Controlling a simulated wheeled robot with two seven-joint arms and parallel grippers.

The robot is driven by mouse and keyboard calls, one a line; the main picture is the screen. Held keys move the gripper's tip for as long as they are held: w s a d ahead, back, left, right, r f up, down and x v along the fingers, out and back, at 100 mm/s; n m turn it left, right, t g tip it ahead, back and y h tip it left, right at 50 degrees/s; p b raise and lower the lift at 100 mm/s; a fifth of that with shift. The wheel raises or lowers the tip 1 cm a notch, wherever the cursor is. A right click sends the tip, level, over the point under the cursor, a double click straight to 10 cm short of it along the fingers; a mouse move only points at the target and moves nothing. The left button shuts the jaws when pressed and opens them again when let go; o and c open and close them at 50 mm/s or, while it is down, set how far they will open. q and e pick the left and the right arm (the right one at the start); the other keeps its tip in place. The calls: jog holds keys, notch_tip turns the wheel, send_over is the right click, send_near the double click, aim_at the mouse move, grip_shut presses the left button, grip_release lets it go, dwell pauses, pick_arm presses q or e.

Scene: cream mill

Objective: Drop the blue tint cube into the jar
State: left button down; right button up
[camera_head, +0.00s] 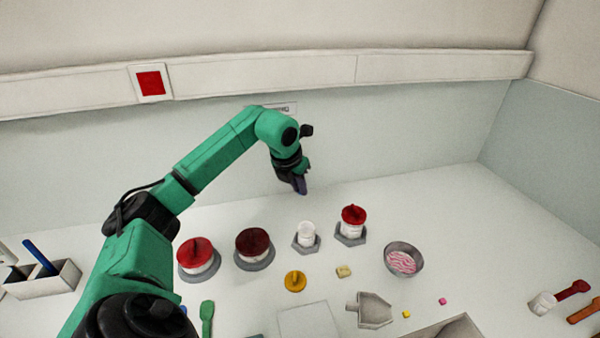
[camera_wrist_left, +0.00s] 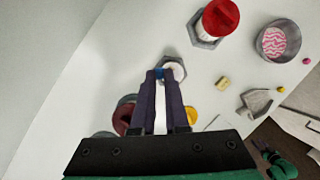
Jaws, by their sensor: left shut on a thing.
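My left gripper (camera_head: 300,188) hangs above the bench, fingers pointing down, behind and above the open white jar (camera_head: 306,230) in the head view. In the left wrist view its dark fingers (camera_wrist_left: 160,78) are shut on the small blue tint cube (camera_wrist_left: 159,73), which shows at the fingertips. The jar (camera_wrist_left: 178,69) stands upright in a grey hexagonal holder and appears just beside and beyond the cube, partly covered by the right finger. The cube is held above the bench; its exact height over the jar is hard to tell. My right gripper is not clearly seen.
Two red-topped containers (camera_head: 198,257) (camera_head: 254,246) stand left.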

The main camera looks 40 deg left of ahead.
pick_arm(q)
jog(key=f+b, duration=0.1)
jog(key=f, duration=0.1)
jog(key=f+b, duration=0.4)
jog(key=shift+d, duration=0.4)
jog(key=c, duration=0.8)
grip_release()
jog(key=shift+d+r, duration=0.1)
jog(key=shift+c, duration=0.2)
pick_arm(e)
jog(key=f, duration=0.3)
jog(key=d+f, duration=0.1)
jog(key=f, duration=0.1)
jog(key=shift+s+f, duration=0.1)
jog(key=shift+f, duration=0.2)
pick_arm(q)
jog(key=b+v, duration=0.1)
jog(key=v, duration=1.3)
jog(key=shift+r, duration=0.2)
pick_arm(e)
jog(key=shift+d+f, duration=0.25)
jog(key=shift+f, duration=0.2)
